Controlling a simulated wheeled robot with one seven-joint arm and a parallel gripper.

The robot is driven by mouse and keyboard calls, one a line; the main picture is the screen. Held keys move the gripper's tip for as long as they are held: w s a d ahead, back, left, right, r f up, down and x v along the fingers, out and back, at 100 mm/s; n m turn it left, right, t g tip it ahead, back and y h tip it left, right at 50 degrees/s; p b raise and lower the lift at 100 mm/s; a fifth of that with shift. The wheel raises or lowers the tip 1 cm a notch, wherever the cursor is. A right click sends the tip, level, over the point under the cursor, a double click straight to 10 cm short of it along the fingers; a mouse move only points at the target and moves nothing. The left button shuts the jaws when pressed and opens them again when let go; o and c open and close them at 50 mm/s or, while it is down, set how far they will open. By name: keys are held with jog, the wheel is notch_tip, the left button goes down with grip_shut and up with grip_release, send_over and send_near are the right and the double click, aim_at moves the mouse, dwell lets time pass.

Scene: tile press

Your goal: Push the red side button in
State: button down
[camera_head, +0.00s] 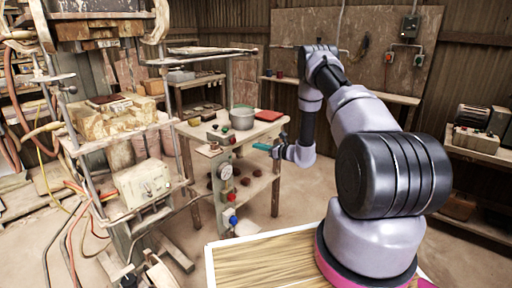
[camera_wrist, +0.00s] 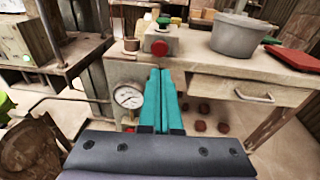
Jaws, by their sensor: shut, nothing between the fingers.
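A grey control box (camera_wrist: 150,38) stands on the bench top, with a red button (camera_wrist: 160,47) on its near side and a green button (camera_wrist: 164,21) on top. The same box (camera_head: 221,136) shows small in the head view. My gripper (camera_wrist: 161,70) is shut and empty, its two teal fingers side by side. In the wrist view the fingertips appear just below the red side button; a gap to it is hard to judge. In the head view my gripper (camera_head: 262,147) is right of the box, apart from it.
A grey pot (camera_wrist: 239,35) and a red tray (camera_wrist: 295,56) stand right of the box. A gauge (camera_wrist: 129,96) is on the bench's front, with another red knob (camera_head: 232,197) and a blue one (camera_head: 233,220) below. A press frame (camera_head: 95,150) stands left.

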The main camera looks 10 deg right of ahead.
aim_at(235, 141)
jog(key=x, duration=1.1)
jog(key=shift+w, duration=0.1)
jog(key=shift+w+a, duration=0.1)
jog(key=shift+a, duration=0.05)
